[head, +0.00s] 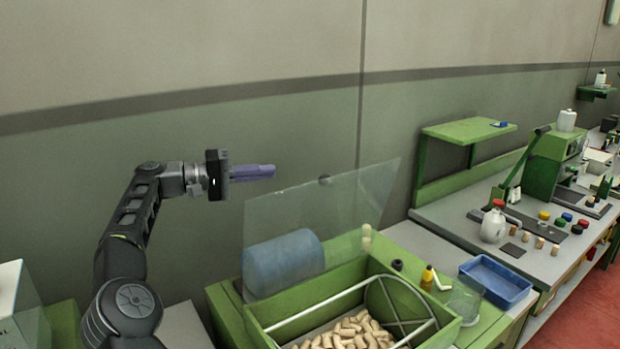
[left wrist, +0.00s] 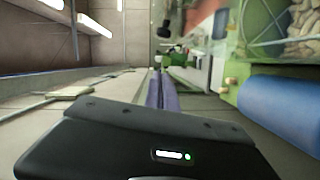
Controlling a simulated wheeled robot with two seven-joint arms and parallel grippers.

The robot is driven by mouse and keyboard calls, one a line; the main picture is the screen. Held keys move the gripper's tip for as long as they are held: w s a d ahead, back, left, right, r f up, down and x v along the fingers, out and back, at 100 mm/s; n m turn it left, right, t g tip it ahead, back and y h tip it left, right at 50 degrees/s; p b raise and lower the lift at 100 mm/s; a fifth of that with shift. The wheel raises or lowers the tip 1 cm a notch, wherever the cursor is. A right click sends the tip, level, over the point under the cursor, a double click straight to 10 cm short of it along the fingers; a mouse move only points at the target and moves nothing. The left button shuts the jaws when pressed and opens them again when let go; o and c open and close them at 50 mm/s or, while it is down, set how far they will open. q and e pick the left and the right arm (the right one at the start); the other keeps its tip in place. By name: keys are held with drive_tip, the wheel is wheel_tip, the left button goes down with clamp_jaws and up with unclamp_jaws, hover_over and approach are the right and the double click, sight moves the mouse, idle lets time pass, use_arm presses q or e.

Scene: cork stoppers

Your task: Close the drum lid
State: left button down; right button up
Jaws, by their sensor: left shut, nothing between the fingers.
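The drum lid (head: 345,215) is a clear panel standing raised and tilted over the green drum housing (head: 258,312). A small dark knob (head: 325,180) sits near its upper edge. Inside the open housing are a pale bar frame with a round end (head: 400,306) and a heap of corks (head: 345,331). My left gripper (head: 268,171) has its purple fingers shut and empty, pointing right, level with the lid's upper part and left of the knob. The fingers also show in the left wrist view (left wrist: 162,92). Whether they touch the lid cannot be told. My right gripper is out of view.
A blue cylinder (head: 283,262) lies behind the clear lid. A blue tray (head: 496,280) and a small yellow bottle (head: 428,276) stand right of the housing. A bench with a white jug (head: 493,225) is farther right.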

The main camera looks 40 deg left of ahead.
use_arm(q)
drive_tip(key=w+d+f+b, duration=0.1)
drive_tip(key=w+d+b, duration=0.3)
drive_tip(key=w+d, duration=0.2)
drive_tip(key=shift+w+d+b, duration=0.35)
drive_tip(key=shift+d+b, duration=0.05)
drive_tip(key=shift+d, duration=0.85)
drive_tip(key=shift+f, duration=0.1)
